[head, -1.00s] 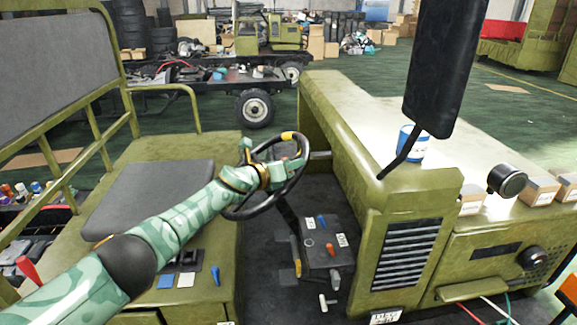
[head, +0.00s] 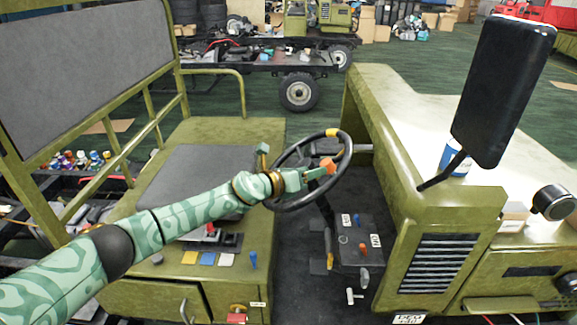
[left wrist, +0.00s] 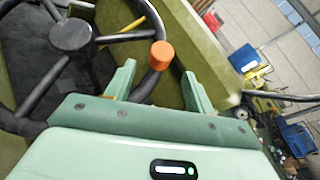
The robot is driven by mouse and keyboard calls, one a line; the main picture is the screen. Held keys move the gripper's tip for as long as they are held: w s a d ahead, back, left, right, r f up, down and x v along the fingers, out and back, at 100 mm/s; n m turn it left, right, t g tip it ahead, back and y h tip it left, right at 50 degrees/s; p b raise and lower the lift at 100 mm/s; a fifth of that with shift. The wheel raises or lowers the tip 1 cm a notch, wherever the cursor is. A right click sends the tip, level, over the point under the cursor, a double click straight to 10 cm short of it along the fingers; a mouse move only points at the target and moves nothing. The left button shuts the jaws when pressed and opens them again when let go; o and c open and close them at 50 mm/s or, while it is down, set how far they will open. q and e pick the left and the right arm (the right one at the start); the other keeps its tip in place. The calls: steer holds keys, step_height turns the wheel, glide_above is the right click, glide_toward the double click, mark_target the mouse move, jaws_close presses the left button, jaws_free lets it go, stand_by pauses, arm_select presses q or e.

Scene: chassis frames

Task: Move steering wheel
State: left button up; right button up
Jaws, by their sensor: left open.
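The black steering wheel (head: 347,160) has a yellow mark at the top of its rim and stands tilted on its column in the olive cab. An orange knob (head: 328,166) sits on its rim. My left gripper (head: 293,160) is at the wheel, its jaws apart. In the left wrist view, the fingers (left wrist: 158,85) stand on either side of the rim below the orange knob (left wrist: 160,56); I cannot tell whether either touches it. The wheel's hub (left wrist: 70,35) shows at upper left there. My right gripper is not in view.
A grey seat (head: 190,175) lies left of the wheel. A lever box (head: 358,240) stands below it. The olive hood (head: 400,120) and a black mirror (head: 503,90) are to the right. Another chassis (head: 300,90) stands behind on the green floor.

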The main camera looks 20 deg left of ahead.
arm_select(q)
steer(key=p+v, duration=0.1)
steer(key=v, duration=0.6)
steer(key=shift+s, duration=0.1)
